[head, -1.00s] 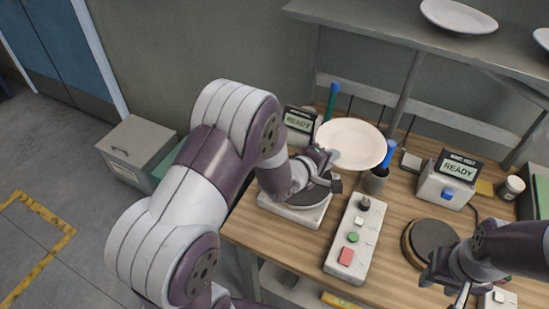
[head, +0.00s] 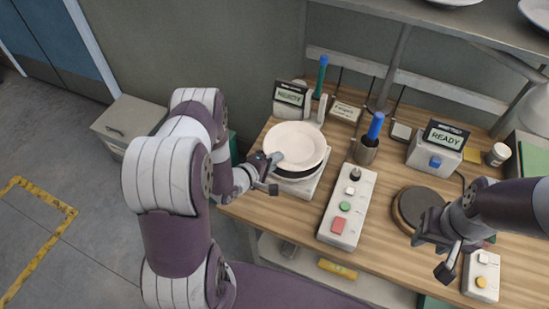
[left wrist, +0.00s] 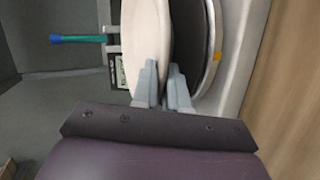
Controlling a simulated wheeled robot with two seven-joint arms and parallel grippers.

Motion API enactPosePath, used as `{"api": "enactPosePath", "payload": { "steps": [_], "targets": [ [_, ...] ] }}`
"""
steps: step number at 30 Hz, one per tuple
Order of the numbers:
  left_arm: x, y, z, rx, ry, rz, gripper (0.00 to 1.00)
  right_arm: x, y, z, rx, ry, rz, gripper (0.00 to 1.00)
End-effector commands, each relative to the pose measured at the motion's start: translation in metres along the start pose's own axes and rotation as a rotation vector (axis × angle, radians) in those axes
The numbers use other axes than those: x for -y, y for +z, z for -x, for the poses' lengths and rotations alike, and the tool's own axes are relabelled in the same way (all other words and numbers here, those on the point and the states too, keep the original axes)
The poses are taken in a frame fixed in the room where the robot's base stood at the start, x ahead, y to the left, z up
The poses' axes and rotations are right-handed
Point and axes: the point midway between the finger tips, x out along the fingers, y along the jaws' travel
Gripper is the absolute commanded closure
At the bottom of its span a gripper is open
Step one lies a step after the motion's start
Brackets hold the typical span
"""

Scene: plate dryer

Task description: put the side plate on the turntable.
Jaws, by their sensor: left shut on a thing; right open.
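The white side plate (head: 297,142) is held at its near left edge by my left gripper (head: 276,160), which is shut on it. The plate lies nearly level just above a dark round turntable on a pale square base (head: 307,187) and hides most of it. In the left wrist view the plate (left wrist: 148,40) is at my left fingers (left wrist: 162,88), beside the dark turntable disc (left wrist: 191,45) with an orange mark at its rim. I cannot tell whether plate and disc touch. My right gripper (head: 436,252) is open and empty over the right of the bench.
Another dark disc (head: 416,207) lies near my right gripper. A shelf (head: 420,30) with plates hangs above.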

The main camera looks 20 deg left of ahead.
Motion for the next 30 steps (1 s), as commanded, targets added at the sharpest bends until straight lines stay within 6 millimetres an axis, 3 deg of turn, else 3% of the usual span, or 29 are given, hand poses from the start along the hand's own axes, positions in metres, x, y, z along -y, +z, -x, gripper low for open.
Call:
{"api": "enactPosePath", "payload": {
  "steps": [8,9,20,23,30],
  "targets": [
    [0.001,-0.001,-0.002,-0.001,0.003,-0.002,1.00,0.000,0.000,-0.003,0.000,0.000,0.000,0.57],
    [0.001,0.000,-0.001,-0.001,0.001,-0.001,0.76,0.000,0.000,-0.002,0.000,0.000,0.000,0.57],
    [-0.001,-0.001,0.002,-0.002,0.001,0.000,0.76,0.000,0.000,-0.001,0.000,0.000,0.000,0.57],
    [0.000,-0.002,0.015,-0.004,0.001,0.000,0.76,0.000,0.000,-0.002,0.000,0.000,0.000,0.57],
    [0.000,-0.002,0.068,-0.007,0.001,0.002,0.76,0.000,0.001,-0.007,0.000,0.000,0.000,0.57]
  ]
}}
